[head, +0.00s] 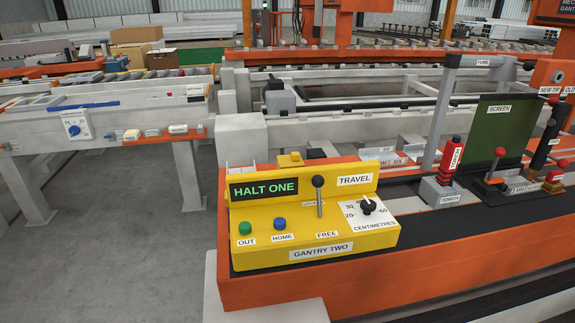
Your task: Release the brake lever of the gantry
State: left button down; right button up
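A yellow control box labelled GANTRY TWO (270,256) sits on the front end of the orange bench. A grey lever with a dark round knob (318,182) stands upright on it. The FREE label (327,234) is just below the lever's foot, and a small label behind the lever is partly hidden. No visible label says brake. The box has a green OUT button (245,228), a blue HOME button (280,224), a centimetres dial (368,205) and a display reading HALT ONE (264,190). Neither of my grippers is in view.
Right of the box stand a red torch (453,154), a dark green screen (489,132) and a red-knobbed lever (495,166). A grey post labelled FUME (440,110) rises behind. A roller table (110,110) stands at left, with open grey floor (120,260) before it.

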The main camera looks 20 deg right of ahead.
aim_at(318, 181)
jog(key=j, duration=0.15)
jog(key=z, duration=1.3)
